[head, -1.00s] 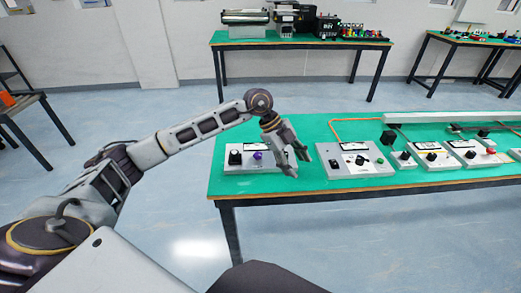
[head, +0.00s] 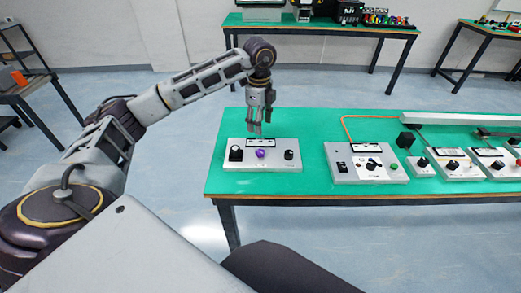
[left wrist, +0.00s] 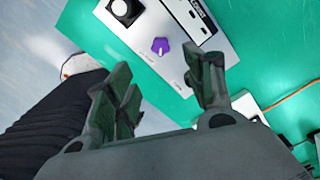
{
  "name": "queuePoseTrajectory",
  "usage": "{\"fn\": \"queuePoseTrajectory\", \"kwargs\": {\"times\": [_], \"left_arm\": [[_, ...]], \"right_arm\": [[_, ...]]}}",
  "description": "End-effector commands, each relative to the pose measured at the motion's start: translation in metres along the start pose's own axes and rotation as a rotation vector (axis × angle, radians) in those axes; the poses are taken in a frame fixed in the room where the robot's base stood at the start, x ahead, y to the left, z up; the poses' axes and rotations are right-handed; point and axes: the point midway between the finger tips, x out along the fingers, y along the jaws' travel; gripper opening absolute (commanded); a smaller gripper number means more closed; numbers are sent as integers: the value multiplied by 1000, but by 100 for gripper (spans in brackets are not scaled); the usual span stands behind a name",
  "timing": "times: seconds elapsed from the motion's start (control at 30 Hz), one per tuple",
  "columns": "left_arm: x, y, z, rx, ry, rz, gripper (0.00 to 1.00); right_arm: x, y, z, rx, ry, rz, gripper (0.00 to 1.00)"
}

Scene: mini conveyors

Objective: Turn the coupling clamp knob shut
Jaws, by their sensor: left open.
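A light grey panel (head: 274,172) sits at the left end of the green table. It carries a purple knob (head: 260,153) in the middle, a black knob (head: 236,154) on the left and a smaller black knob (head: 289,155) on the right. The labels are too small to tell which is the coupling clamp knob. My left gripper (head: 257,131) points down, open and empty, above the panel near the purple knob. In the left wrist view the purple knob (left wrist: 160,46) lies beyond the gap between the spread fingertips (left wrist: 160,65), apart from them. My right gripper is out of view.
A second grey control box (head: 368,173) with a green button stands to the right, with smaller boxes (head: 460,166) beyond. An orange cable (head: 352,133) runs behind it. The green tabletop (head: 315,128) is clear between the panels.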

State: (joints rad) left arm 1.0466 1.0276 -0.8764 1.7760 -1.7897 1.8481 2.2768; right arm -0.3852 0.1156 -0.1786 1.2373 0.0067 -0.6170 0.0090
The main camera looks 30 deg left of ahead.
Motion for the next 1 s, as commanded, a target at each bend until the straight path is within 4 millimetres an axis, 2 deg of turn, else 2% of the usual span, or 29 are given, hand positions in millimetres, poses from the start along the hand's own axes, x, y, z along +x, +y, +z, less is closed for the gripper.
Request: {"fn": "queuePoseTrajectory", "kwargs": {"times": [0.17,0.37,0.63,1.0], "left_arm": [[3,0,0,1,1,1,53],[15,0,0,1,1,2,53],[47,1,0,1,0,3,53],[96,0,0,2,1,2,53]], "right_arm": [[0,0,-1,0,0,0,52],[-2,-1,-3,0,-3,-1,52],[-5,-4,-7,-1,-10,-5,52],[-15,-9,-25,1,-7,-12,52]]}}
